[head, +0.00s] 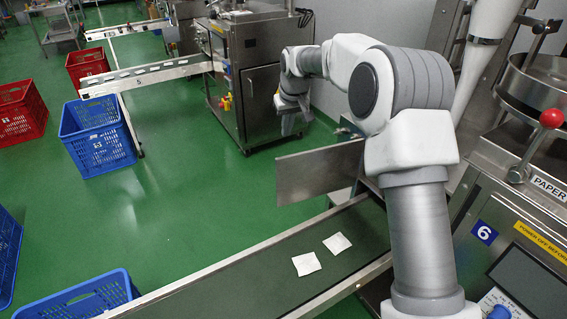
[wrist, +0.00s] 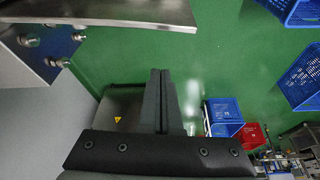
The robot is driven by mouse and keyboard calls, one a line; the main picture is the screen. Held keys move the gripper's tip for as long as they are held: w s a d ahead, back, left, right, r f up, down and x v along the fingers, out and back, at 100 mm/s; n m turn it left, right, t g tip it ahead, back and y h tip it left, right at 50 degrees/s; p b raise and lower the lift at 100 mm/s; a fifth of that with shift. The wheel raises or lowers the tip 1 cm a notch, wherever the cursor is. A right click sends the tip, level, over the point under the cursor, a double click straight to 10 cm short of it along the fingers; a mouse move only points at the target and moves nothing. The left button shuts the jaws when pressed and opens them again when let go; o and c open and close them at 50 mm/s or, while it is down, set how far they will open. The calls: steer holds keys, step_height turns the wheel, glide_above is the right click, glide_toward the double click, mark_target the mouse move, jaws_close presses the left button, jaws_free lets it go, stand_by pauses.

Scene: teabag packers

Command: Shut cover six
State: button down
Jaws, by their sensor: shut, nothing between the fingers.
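Cover six, a flat grey metal panel (head: 318,173), stands open, sticking out to the left of the machine labelled 6 (head: 484,232). My arm hides where it joins the machine. In the wrist view a metal panel (wrist: 110,11), which looks like this cover, crosses the top left. My gripper (head: 288,127) is beyond the cover in the head view, pointing down, apart from it. Its fingers show together and empty in the wrist view (wrist: 159,75).
A conveyor (head: 260,270) with two white teabag packets (head: 306,264) runs below the cover. Another steel machine (head: 262,100) stands behind my gripper. Blue crates (head: 97,137) and red crates (head: 22,112) stand on the left. Green floor between is clear.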

mark_target(283, 163)
steer(key=shift+s+f+b+x, duration=0.2)
steer(key=shift+s+b+x, duration=0.25)
steer(key=shift+x, duration=1.8)
steer(key=shift+s+f+b+x, duration=0.15)
steer(key=shift+s+b+x, duration=0.3)
steer(key=shift+x, duration=1.8)
steer(key=shift+s+f+b+x, duration=0.25)
steer(key=shift+s+x, duration=0.35)
steer(key=shift+x, duration=1.65)
steer(key=shift+d+r, duration=0.1)
steer(key=shift+d, duration=0.05)
steer(key=shift+s, duration=0.1)
